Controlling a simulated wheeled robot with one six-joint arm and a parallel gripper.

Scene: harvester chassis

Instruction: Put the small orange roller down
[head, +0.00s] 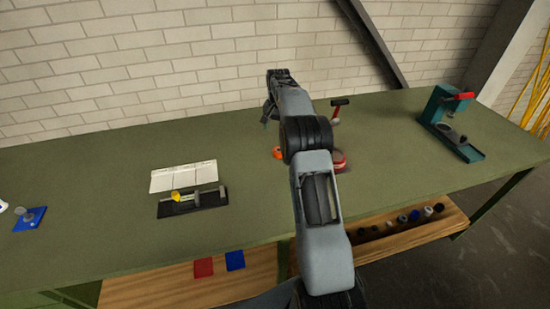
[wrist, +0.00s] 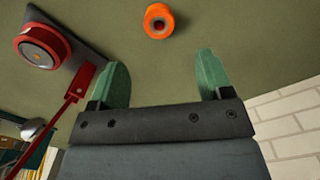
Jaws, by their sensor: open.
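The small orange roller (wrist: 158,20) is on the green bench top in the wrist view, beyond my fingertips and apart from them. It has a dark centre. In the head view the orange roller (head: 277,152) shows just left of my arm, partly hidden by it. My gripper (wrist: 161,72) is open, with its two green fingers spread and nothing between them. In the head view my gripper (head: 268,108) is over the back of the bench, small and partly hidden by my arm.
A red round device (wrist: 40,45) with a red lever stands beside the roller. A teal press (head: 450,120) is at the bench's right end. A black fixture (head: 192,203) and white card (head: 183,176) lie left of my arm. The bench (head: 90,190) has free room at left.

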